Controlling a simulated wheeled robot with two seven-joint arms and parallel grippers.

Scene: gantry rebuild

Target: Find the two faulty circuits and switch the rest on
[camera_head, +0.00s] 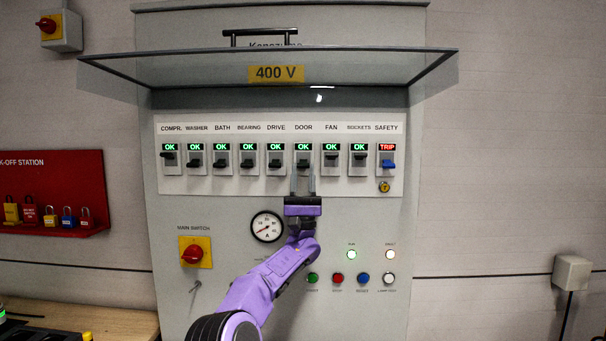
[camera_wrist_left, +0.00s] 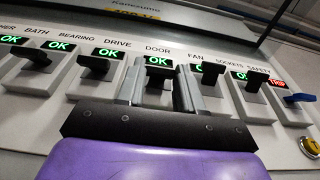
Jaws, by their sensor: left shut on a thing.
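My left gripper (camera_head: 303,182) reaches up to the DOOR breaker, its fingers on either side of the black DOOR lever (camera_wrist_left: 157,73) and shut on it. The row of breakers sits on a white panel (camera_head: 230,184). The COMPR. lever (camera_head: 168,155), FAN lever (camera_head: 331,157) and SOCKETS lever (camera_head: 359,157) stand higher than the WASHER (camera_head: 195,163), BATH (camera_head: 221,163), BEARING (camera_head: 248,163) and DRIVE (camera_head: 275,163) levers. These breakers and DOOR show green OK. The blue SAFETY lever (camera_head: 388,164) sits under a red TRIP display (camera_head: 387,147). My right gripper is out of view.
A clear cover (camera_head: 200,68) is raised above the breakers. A lock-off board (camera_head: 60,185) with padlocks hangs at left.

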